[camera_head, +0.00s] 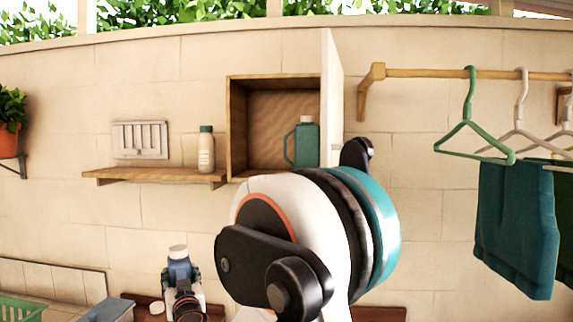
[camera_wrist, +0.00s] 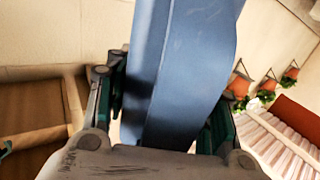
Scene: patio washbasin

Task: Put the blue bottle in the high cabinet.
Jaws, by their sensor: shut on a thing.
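The blue bottle (camera_head: 179,268) has a white cap and stands upright, low in front of the wall in the head view. My gripper (camera_head: 183,287) is shut on it. In the wrist view the blue bottle (camera_wrist: 182,70) fills the middle, between the two fingers of my gripper (camera_wrist: 165,110). The high cabinet (camera_head: 238,128) is a wooden box on the wall, above and right of the bottle. Its pale door (camera_head: 332,95) stands open at the right side. A teal jug (camera_head: 306,145) with a white cap stands inside, at the right; the left part looks empty.
A wooden shelf (camera_head: 150,176) left of the cabinet holds a beige bottle (camera_head: 206,152) with a green cap. My arm covers the area under the cabinet. A rail (camera_head: 430,73) with hangers and towels (camera_head: 515,225) is at the right. A green basket (camera_head: 22,309) is at lower left.

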